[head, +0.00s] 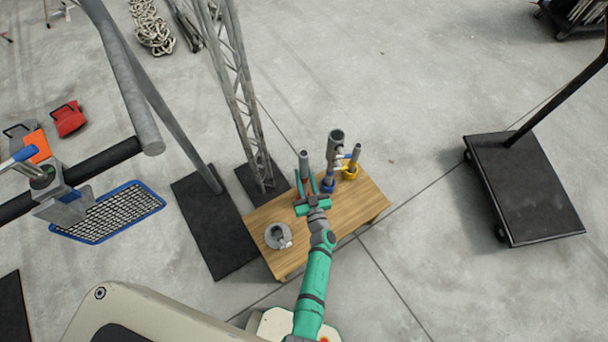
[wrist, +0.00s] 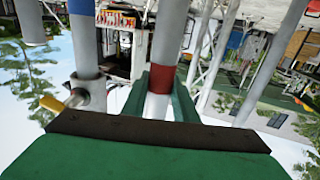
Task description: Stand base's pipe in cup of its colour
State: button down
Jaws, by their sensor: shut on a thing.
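My gripper (head: 306,186) is shut on a grey pipe (head: 304,164), which stands about upright between its green fingers above the wooden table. In the wrist view the held pipe (wrist: 168,45) has a red band (wrist: 160,78) at the fingers. A blue cup (head: 328,185) and a yellow cup (head: 350,173) stand close to its right, with grey pipes rising there. A little red shows by the gripper, but I cannot tell whether it is a cup; the held pipe's lower end is hidden. A round grey base (head: 278,236) sits at the table's near left.
The wooden table (head: 262,218) has bare room between the base and my gripper, and at its right end. A lattice truss (head: 243,95) and a post on a black plate (head: 215,230) stand left of it. A black cart (head: 525,190) is at right.

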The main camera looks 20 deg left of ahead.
aim_at(305, 183)
jog(key=shift+f, duration=0.85)
jog(key=shift+w+f, duration=0.15)
jog(key=shift+f, duration=0.3)
jog(key=shift+d+f, duration=0.2)
jog(key=shift+s+a+f, duration=0.15)
jog(key=shift+s+a, duration=0.05)
jog(key=shift+a, duration=0.1)
jog(key=shift+w+d+f, duration=0.1)
jog(key=shift+d+f, duration=0.05)
